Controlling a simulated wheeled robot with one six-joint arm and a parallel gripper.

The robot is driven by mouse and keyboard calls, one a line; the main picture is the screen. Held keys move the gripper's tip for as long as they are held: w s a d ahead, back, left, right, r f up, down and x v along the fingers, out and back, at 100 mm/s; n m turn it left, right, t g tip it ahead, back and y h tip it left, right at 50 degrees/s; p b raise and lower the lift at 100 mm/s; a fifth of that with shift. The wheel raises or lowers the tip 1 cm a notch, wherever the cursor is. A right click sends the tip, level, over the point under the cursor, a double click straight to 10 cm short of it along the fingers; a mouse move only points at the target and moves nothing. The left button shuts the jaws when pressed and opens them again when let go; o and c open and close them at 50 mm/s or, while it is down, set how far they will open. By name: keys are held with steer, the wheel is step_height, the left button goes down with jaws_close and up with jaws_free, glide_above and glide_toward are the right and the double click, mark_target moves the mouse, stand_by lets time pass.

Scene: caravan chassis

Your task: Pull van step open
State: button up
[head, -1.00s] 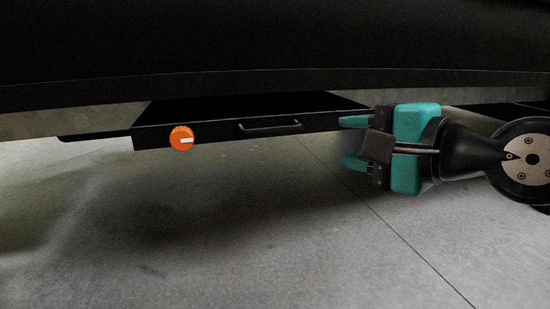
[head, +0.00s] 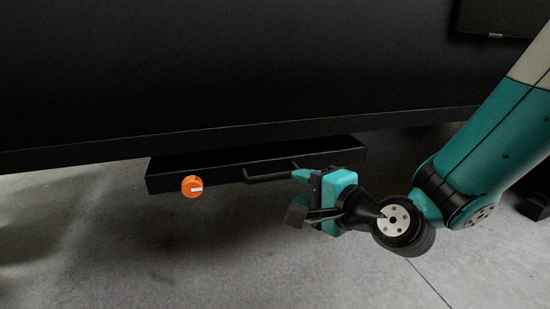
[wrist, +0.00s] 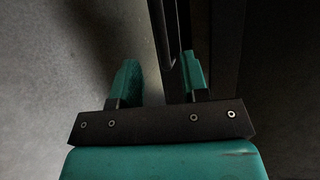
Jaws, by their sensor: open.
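The van step (head: 220,175) is a long black slab jutting out from under the dark van body. A black bar handle (head: 265,178) is fixed along its front face. An orange knob (head: 192,187) with a white mark sits left of the handle on the same face. My teal gripper (head: 299,190) is open at the right end of the handle. In the wrist view, the handle (wrist: 169,50) runs between my open fingers (wrist: 158,75), closer to the right finger. Whether a finger touches it cannot be told.
The van's dark side panel (head: 230,70) fills the area above the step, its lower edge close over it. The grey concrete floor (head: 130,255) below and in front is clear.

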mark_target(277, 179)
steer(key=p+x, duration=0.2)
steer(key=x, duration=0.1)
steer(key=p+x, duration=0.2)
steer(key=x, duration=0.2)
steer(key=shift+w+a+r, duration=0.15)
steer(key=shift+a+r, duration=0.05)
steer(key=shift+w+a+f+p, duration=0.35)
steer(key=shift+w+p, duration=0.05)
steer(key=shift+p, duration=0.05)
jaws_close()
